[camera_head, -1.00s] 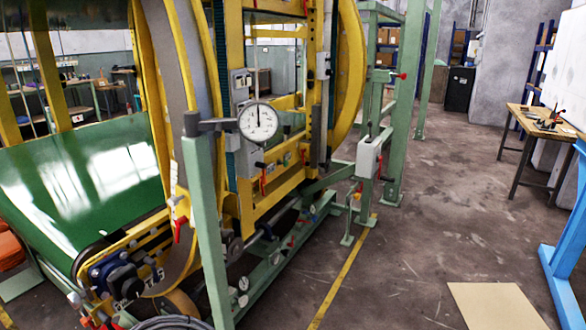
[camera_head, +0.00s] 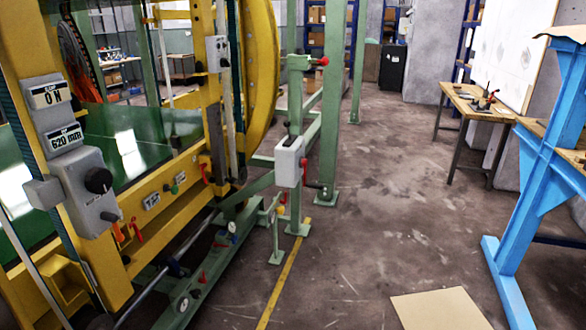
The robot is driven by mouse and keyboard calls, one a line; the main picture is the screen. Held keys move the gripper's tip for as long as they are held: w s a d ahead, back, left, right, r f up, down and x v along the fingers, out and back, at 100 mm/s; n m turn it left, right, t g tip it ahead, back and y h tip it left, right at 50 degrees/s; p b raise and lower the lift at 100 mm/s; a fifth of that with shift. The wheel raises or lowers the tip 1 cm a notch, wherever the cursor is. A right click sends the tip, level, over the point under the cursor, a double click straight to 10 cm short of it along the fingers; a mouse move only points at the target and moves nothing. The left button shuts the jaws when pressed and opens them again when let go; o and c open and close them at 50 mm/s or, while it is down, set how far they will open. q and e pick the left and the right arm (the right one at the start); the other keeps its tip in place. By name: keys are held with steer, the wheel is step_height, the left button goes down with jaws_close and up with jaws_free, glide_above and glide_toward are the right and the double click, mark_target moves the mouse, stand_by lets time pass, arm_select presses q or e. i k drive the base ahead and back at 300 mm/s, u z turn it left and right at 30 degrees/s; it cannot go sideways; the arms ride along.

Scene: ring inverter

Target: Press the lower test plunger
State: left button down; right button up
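The yellow ring inverter frame (camera_head: 262,70) fills the left side. On it hangs a grey control unit (camera_head: 88,180) with a black knob, a small stub below the knob, and two displays (camera_head: 56,115) reading about 0 N and 620 mm. A light grey box (camera_head: 289,163) sits on a green post farther right. A red knob (camera_head: 322,61) is higher on the green frame. Red and orange handles (camera_head: 136,230) are on the lower yellow beam. I cannot tell which part is the lower test plunger. Neither of my grippers is in view.
Open concrete floor (camera_head: 365,220) runs to the right of a yellow floor line (camera_head: 283,275). A flat tan sheet (camera_head: 440,308) lies at the front right. A blue stand (camera_head: 515,220) and a wooden workbench (camera_head: 470,103) stand on the right.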

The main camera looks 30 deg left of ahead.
mark_target(175, 189)
steer(key=z, duration=0.1)
steer(key=i, duration=2.25)
steer(key=u, duration=1.6)
steer(key=i, duration=1)
steer(key=u, duration=0.8)
